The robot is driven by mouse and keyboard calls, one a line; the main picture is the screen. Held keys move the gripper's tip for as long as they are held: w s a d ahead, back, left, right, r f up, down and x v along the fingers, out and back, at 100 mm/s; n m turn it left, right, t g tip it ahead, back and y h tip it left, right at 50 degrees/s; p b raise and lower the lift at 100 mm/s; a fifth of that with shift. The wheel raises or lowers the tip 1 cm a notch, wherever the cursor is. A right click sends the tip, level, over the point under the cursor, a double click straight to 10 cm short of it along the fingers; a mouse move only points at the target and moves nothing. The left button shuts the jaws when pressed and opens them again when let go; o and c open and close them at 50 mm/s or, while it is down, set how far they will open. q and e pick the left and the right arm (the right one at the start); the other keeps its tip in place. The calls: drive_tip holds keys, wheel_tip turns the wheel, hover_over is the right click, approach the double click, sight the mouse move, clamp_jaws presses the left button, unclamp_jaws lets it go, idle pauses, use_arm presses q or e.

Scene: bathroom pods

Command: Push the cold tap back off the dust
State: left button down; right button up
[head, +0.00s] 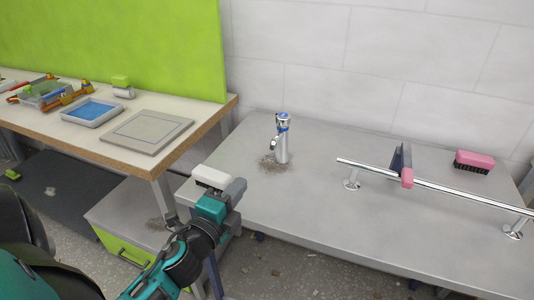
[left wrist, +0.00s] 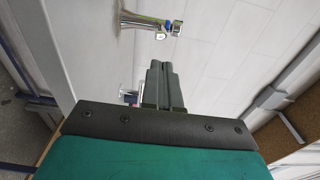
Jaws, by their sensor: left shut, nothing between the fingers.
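The cold tap (head: 282,146) is a chrome column with a blue mark on top and a short spout. It stands upright on the grey counter. A patch of brown dust (head: 268,164) lies at its base, mostly on the left and front side; the tap's foot overlaps its edge. The tap also shows sideways at the top of the left wrist view (left wrist: 140,20). My left gripper (head: 238,188) is shut and empty, over the counter's left edge, in front and to the left of the tap, apart from it. Its closed fingers show in the left wrist view (left wrist: 162,82). My right gripper is out of view.
A chrome rail (head: 450,189) on posts runs along the right of the counter (head: 320,225), with a grey and pink tool on it (head: 402,166). A pink brush (head: 474,160) lies behind. A workbench (head: 110,145) with trays stands left. The counter between gripper and tap is clear.

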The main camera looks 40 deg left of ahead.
use_arm(q)
drive_tip(key=w, duration=0.4)
drive_tip(key=w+a, duration=0.1)
drive_tip(key=w, duration=0.3)
drive_tip(key=w+a+p, duration=0.1)
drive_tip(key=w, duration=0.3)
drive_tip(key=shift+a, duration=0.15)
drive_tip(key=shift+w+a, duration=0.1)
drive_tip(key=shift+w, duration=0.45)
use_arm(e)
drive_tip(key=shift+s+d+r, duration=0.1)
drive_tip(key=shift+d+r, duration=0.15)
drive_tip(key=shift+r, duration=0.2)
use_arm(q)
drive_tip(key=shift+w, duration=0.1)
